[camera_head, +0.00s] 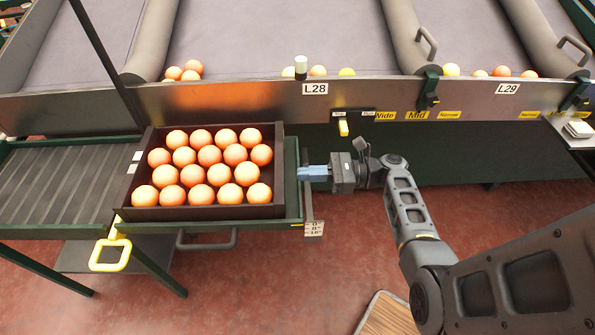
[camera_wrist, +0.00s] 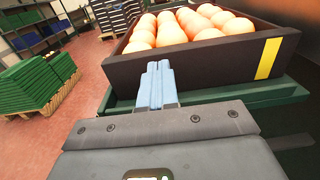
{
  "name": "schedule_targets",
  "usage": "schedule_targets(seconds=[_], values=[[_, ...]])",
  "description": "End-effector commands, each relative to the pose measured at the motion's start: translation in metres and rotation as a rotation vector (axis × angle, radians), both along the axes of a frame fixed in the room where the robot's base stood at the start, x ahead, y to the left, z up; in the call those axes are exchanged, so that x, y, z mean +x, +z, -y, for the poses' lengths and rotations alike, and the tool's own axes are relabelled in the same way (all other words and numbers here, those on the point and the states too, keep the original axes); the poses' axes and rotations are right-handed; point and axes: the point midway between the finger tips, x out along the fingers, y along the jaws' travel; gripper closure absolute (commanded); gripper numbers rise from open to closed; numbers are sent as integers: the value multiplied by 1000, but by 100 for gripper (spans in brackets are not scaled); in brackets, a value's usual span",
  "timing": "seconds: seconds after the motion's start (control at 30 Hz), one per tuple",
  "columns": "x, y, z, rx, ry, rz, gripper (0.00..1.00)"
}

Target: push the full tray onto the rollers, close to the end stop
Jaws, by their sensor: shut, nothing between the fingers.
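The full tray (camera_head: 279,190) is a dark box packed with oranges (camera_head: 204,170). It sits on the green-framed stand, with the rollers (camera_head: 52,186) bare to its left. My gripper (camera_head: 303,173) is shut and empty, at the right of the tray, its blue fingers pointing at the tray's right wall. In the wrist view the shut fingers (camera_wrist: 157,75) reach up to the tray wall (camera_wrist: 195,64); I cannot tell whether they touch it. The end stop is not clearly made out.
A yellow handle (camera_head: 110,253) hangs at the stand's front edge. Green stacked crates (camera_wrist: 35,92) stand on a pallet at the left of the wrist view.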

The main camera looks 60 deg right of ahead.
Motion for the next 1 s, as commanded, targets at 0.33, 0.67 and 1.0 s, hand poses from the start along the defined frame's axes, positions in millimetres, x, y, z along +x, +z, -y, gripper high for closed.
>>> schedule_targets(seconds=[0.33, 0.67, 1.0], values=[[22, 0, -17, -1, 0, 1, 100], [23, 0, -18, 0, 0, 0, 100], [82, 3, -64, 1, 8, 1, 100]])
